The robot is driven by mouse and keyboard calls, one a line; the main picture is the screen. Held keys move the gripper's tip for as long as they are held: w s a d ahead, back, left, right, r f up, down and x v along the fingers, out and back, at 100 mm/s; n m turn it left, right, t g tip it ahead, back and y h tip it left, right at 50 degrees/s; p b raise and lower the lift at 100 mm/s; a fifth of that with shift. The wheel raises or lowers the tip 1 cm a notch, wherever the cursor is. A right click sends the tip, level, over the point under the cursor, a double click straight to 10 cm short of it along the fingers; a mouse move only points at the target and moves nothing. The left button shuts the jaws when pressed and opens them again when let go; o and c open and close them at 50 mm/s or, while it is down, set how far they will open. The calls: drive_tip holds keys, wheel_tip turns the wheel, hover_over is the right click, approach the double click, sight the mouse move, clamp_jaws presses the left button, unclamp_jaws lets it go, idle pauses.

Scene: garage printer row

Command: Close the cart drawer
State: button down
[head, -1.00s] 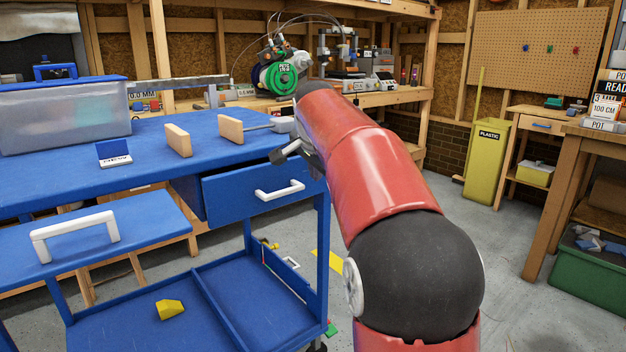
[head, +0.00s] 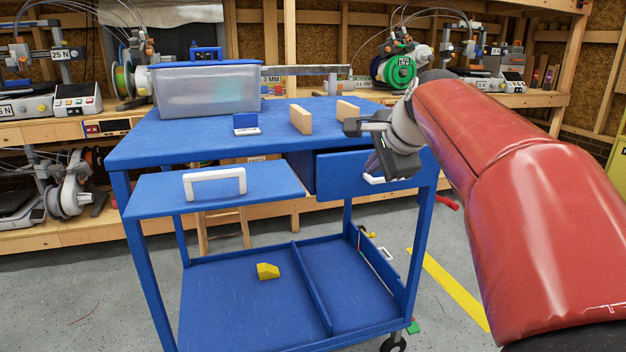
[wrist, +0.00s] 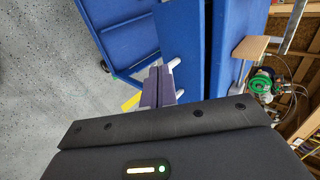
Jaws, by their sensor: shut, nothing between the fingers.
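The blue cart (head: 135,155) stands in front of me. Its drawer (head: 335,176), under the right of the top, has a blue front that stands out from the cart, so it is open. Its white handle (head: 371,180) is partly hidden by my gripper. My gripper (head: 376,164) is shut and empty, in front of the drawer front's right part. In the wrist view the shut fingers (wrist: 159,80) are beside the white handle (wrist: 174,64), near the blue drawer front (wrist: 182,40). I cannot tell whether they touch.
A flat blue panel (head: 150,198) with a white handle juts out left of the drawer. A clear bin (head: 205,92), a small blue sign (head: 246,123) and two wooden blocks (head: 300,119) are on the top. A yellow piece (head: 268,271) lies on the lower shelf. Floor at left is clear.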

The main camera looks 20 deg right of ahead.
approach(342, 181)
wheel_tip(342, 181, down, 4)
drive_tip(key=w, duration=0.3)
drive_tip(key=shift+w+f, duration=0.1)
drive_tip(key=shift+w, duration=0.55)
drive_tip(key=shift+p, duration=0.3)
